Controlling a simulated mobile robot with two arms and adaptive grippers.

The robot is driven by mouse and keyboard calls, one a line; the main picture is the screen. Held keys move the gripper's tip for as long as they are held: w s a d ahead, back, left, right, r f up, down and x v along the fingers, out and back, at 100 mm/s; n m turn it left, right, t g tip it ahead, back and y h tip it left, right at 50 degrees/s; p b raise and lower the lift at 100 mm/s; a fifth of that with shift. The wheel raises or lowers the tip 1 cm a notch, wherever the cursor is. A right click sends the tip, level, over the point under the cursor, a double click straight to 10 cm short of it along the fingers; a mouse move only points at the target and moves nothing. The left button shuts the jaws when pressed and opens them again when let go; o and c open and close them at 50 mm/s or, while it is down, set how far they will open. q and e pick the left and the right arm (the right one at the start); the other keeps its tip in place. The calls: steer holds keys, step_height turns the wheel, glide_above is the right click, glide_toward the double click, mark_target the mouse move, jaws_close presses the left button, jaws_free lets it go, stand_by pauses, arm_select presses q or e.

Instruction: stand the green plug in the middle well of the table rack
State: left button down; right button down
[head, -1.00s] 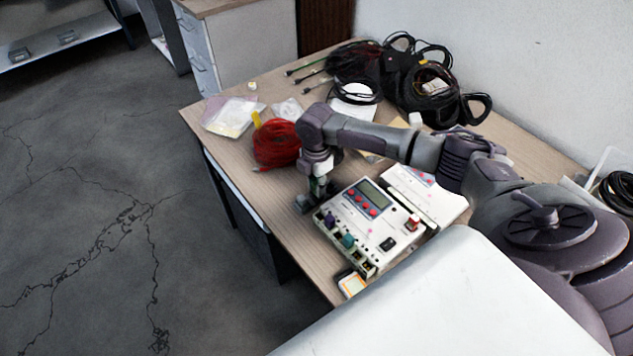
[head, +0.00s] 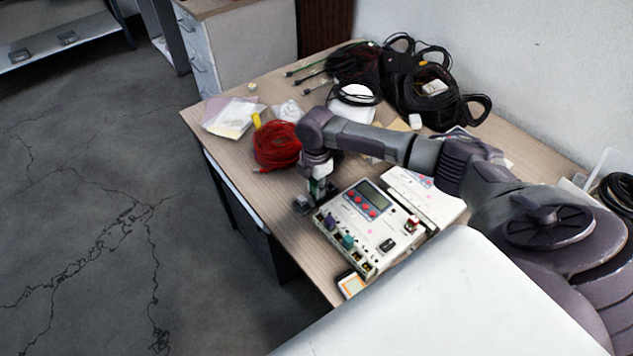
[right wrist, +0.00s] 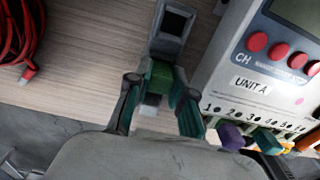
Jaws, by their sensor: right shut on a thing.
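My right gripper (head: 319,190) points down over the table beside the white instrument box. In the right wrist view its two fingers (right wrist: 160,103) are shut on the green plug (right wrist: 158,80), one on each side. The small grey table rack (head: 302,205) stands at the table's front edge, just left of the box. In the right wrist view the rack (right wrist: 168,45) shows one dark, empty square well beyond the plug. The plug overlaps the middle of the rack; I cannot tell whether its lower end is inside the middle well. My left gripper is not in view.
The instrument box (head: 352,225), marked UNIT A, sits close to the right of the gripper, with purple and teal plugs in its front row. A red cable coil (head: 276,145) lies behind left. Black cables (head: 420,85) fill the back.

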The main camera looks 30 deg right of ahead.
steer(key=shift+f, duration=0.15)
stand_by(0.4)
steer(key=c, duration=0.8)
jaws_free()
step_height(320, 180, up, 7)
steer(key=p, duration=0.7)
steer(key=shift+p, duration=0.35)
